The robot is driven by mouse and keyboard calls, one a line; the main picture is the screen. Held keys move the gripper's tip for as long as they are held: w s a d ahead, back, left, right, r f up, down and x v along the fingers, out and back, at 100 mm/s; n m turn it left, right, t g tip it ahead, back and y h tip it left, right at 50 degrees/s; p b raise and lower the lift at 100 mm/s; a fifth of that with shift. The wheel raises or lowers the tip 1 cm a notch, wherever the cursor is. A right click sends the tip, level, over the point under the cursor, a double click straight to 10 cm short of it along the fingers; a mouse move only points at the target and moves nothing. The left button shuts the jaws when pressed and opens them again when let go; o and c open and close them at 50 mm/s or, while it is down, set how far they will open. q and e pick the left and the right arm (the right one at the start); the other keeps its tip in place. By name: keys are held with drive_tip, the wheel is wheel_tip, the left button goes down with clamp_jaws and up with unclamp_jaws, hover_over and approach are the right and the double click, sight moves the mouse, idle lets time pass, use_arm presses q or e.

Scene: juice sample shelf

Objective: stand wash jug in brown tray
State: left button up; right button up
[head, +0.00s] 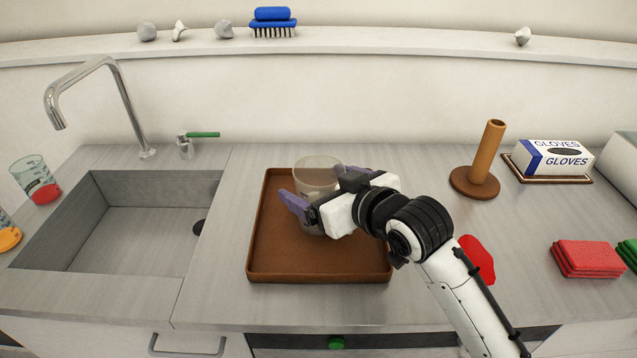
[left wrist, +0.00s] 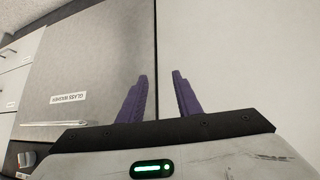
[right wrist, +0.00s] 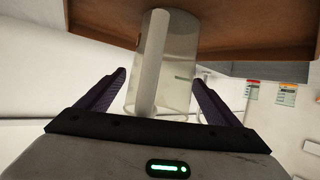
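The wash jug (head: 315,174), clear and greyish, stands upright inside the brown tray (head: 268,262), toward its back right. In the right wrist view the jug (right wrist: 178,68) shows with its pale handle facing the camera and its base against the tray (right wrist: 255,35). My right gripper (head: 325,190) is open, with one purple finger on each side of the jug. The right wrist view shows the fingers (right wrist: 160,78) spread wide, with no clear grip on it. My left gripper (left wrist: 160,75) shows only in its wrist view, open and empty.
A sink (head: 140,235) and tap (head: 120,95) are left of the tray. A beaker with red contents (head: 40,185) stands at the far left. Right of the tray are a wooden post (head: 487,155), a red patch (head: 478,262), red cloths (head: 588,258) and a glove box (head: 552,158).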

drive_tip(key=shift+r, duration=0.25)
drive_tip(key=v, duration=1.2)
drive_tip(key=shift+f, duration=0.1)
